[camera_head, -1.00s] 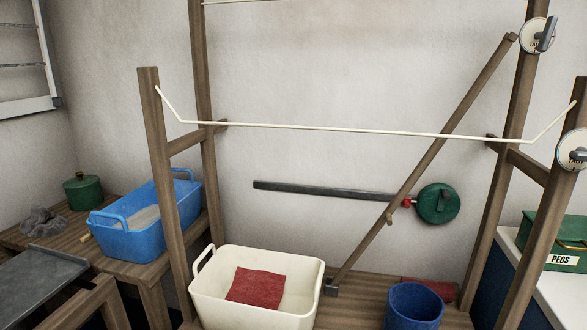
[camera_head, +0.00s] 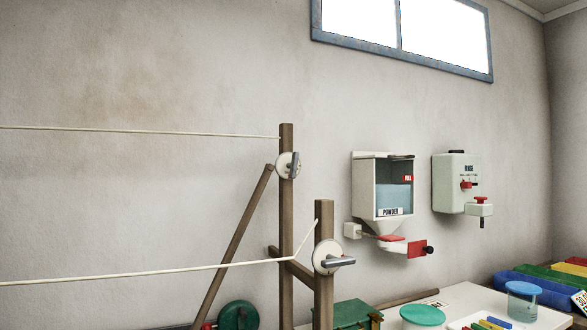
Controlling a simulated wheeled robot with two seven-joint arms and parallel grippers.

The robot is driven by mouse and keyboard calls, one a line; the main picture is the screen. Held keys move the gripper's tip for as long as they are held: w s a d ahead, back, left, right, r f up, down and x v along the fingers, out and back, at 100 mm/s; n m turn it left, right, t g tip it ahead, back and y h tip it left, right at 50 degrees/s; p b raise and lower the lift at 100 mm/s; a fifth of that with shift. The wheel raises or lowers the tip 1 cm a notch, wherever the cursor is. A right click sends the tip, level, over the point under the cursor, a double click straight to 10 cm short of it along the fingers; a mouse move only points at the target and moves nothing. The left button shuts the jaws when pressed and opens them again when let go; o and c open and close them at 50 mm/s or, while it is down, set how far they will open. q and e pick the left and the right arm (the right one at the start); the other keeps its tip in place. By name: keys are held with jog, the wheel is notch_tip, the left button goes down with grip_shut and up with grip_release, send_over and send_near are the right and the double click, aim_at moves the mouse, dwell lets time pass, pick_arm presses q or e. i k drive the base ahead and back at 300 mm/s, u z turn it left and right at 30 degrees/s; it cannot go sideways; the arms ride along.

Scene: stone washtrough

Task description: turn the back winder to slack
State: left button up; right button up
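The back winder (camera_head: 286,166) is a round pale disc near the top of the rear wooden post (camera_head: 286,215). Its grey lever stands about upright. Any lettering on the disc is too small to read. The back line (camera_head: 140,131) runs nearly straight from the left to the top of that post. The front winder (camera_head: 322,250) is a similar disc on the nearer post (camera_head: 324,290), with its lever lying about level to the right. The front line (camera_head: 130,275) rises at its end to that post. Neither of my grippers shows in this view.
A slanting brace (camera_head: 235,240) leans against the rear post. A powder dispenser (camera_head: 383,185) and a rinse dispenser (camera_head: 455,182) hang on the wall to the right. Below are a green box (camera_head: 350,314), a white counter (camera_head: 460,300) and a blue-lidded jar (camera_head: 523,300).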

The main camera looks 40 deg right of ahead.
aim_at(292, 166)
jog(key=u, duration=2.1)
jog(key=k, duration=1.35)
jog(key=z, duration=2.2)
jog(key=i, duration=0.2)
jog(key=u, duration=0.2)
